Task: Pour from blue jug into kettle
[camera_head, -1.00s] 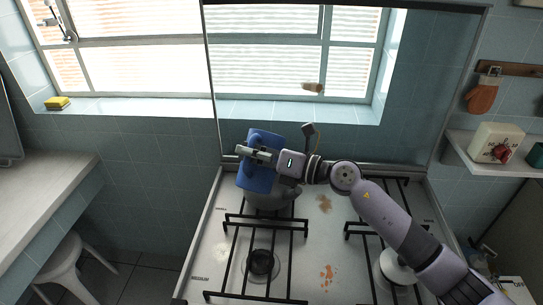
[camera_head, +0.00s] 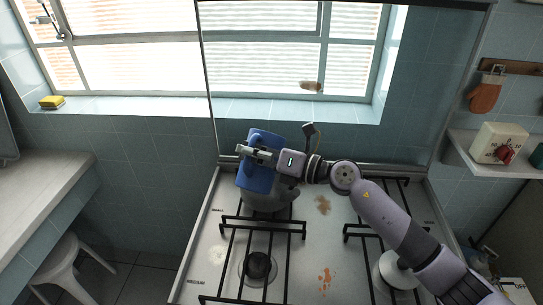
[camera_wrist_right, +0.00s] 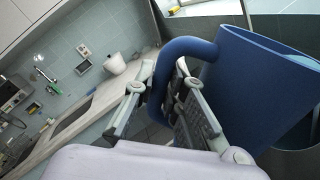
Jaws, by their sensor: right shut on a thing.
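The blue jug (camera_head: 258,177) is tilted over the grey kettle (camera_head: 284,195) on the back left of the stove and hides much of it. The kettle's dark upright handle (camera_head: 308,129) shows behind my arm. My right gripper (camera_head: 254,153) is shut on the jug's handle. In the right wrist view the blue jug (camera_wrist_right: 262,85) fills the right side, with its handle between the fingers of my right gripper (camera_wrist_right: 160,88). The jug's inside and any flow are hidden. My left gripper is out of view.
The stove (camera_head: 212,255) has black grates (camera_head: 268,228) and brown stains. A glass panel and a tiled wall with a window stand behind. A shelf (camera_head: 510,160) with a cream box is at the right. A counter (camera_head: 40,190) and a white stool (camera_head: 75,262) are at the left.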

